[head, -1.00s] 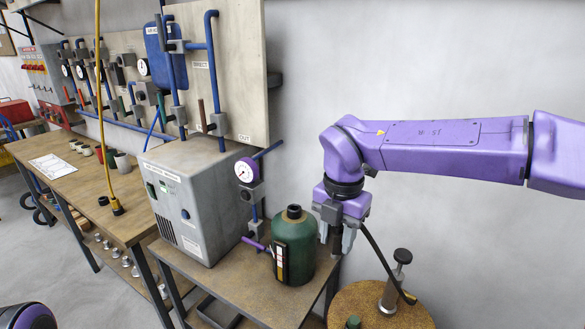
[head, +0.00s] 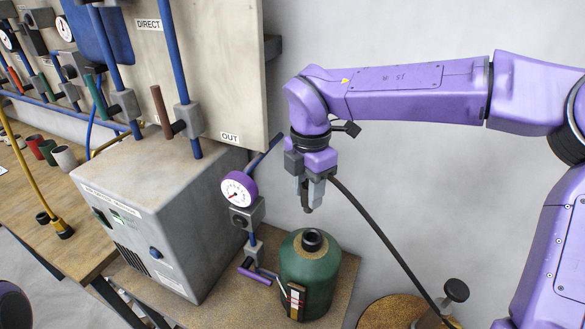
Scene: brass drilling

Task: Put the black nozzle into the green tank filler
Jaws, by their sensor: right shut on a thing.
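The green tank (head: 312,268) stands on a table beside the grey machine, and its dark round filler (head: 312,240) opens upward on top. My right gripper (head: 310,192) points down above the filler and is shut on the black nozzle (head: 306,203). The nozzle's lower end hangs apart from the filler, a little above it; most of the nozzle is hidden by the fingers. A black hose (head: 375,232) runs from the gripper down to the lower right. My left gripper is not in view.
A grey machine (head: 160,215) stands left of the tank. A purple-rimmed gauge (head: 238,189) and pipe fittings rise close behind the tank's left side. A round brown stand (head: 385,312) with a black-knobbed post (head: 456,290) is at the lower right. The wall is bare behind my right arm.

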